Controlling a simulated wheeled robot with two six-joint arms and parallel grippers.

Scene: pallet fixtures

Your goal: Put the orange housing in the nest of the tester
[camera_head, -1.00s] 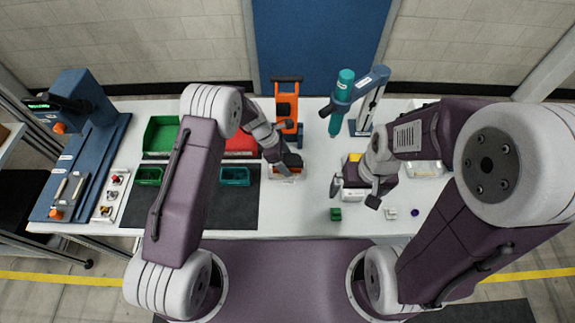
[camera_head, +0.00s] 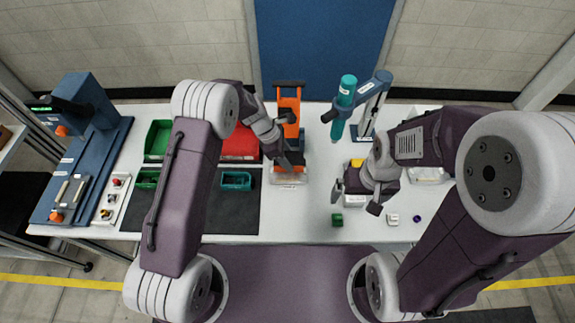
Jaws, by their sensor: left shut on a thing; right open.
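The orange housing (camera_head: 290,172) shows as a small orange patch at a clear-walled bin (camera_head: 287,181) in the middle of the table. My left gripper (camera_head: 289,165) reaches down over this bin and is shut on the housing, which its fingers mostly hide. I cannot tell whether the housing is clear of the bin. The blue machine with a green display (camera_head: 92,100) at the far left looks like the tester. A fixture with pale metal parts (camera_head: 68,190) lies on its base; I cannot make out the nest surely. My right gripper (camera_head: 355,206) is open above the right of the table.
An orange press with a black handle (camera_head: 289,103) stands behind the bin. A teal tool on a blue stand (camera_head: 346,92) is to its right. Green (camera_head: 157,138), red (camera_head: 240,145) and teal (camera_head: 236,180) bins stand left. A green block (camera_head: 337,220) lies in front.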

